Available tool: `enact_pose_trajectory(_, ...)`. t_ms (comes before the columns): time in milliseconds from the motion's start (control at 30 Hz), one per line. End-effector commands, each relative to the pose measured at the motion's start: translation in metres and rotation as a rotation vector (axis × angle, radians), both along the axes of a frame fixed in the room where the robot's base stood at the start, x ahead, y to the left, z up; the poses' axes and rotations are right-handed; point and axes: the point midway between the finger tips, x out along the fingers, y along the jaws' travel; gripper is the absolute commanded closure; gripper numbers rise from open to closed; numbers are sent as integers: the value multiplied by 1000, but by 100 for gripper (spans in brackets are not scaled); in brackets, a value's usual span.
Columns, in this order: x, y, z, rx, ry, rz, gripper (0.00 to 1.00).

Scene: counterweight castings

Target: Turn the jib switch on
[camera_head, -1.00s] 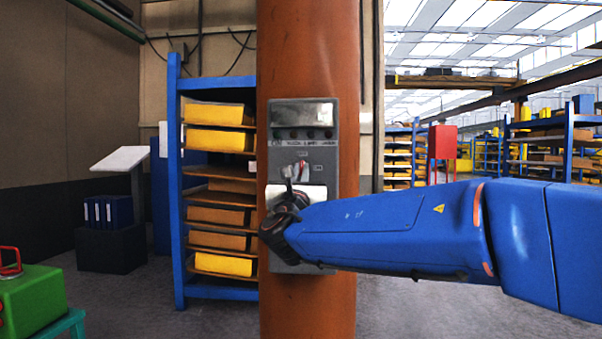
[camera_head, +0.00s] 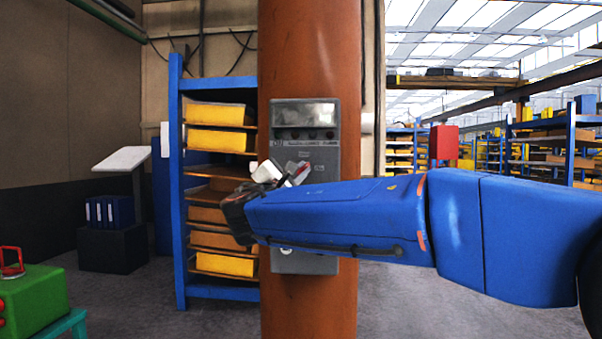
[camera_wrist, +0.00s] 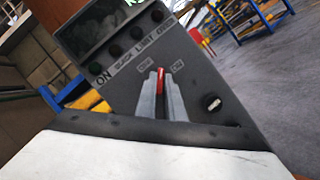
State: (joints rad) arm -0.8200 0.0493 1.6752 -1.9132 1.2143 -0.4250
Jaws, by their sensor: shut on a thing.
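The jib switch (camera_wrist: 160,88) shows in the wrist view as a narrow red-topped handle on a dark grey panel (camera_wrist: 205,75). Its tip lies between two small labels, which seem to read OFF and ON. My gripper (camera_wrist: 162,97) is shut on the handle, with one grey finger on each side. In the head view the panel (camera_head: 305,160) is fixed to an orange column. My gripper (camera_head: 288,174) is tilted up to the right against it, with the red of the switch (camera_head: 302,171) at its tips. My arm and gripper hide the panel's middle.
The orange column (camera_head: 308,60) stands upright in front. A blue shelf rack (camera_head: 176,200) with yellow boxes is close behind on the left. A second small knob (camera_wrist: 211,103) sits on the panel beside the switch. A green case (camera_head: 35,300) is at lower left.

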Motion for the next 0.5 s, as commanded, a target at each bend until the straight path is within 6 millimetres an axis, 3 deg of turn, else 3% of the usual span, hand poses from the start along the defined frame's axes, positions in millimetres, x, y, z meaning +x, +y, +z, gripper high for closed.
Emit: enact_pose_trajectory(500,0,1,2,474,-15,-2,100)
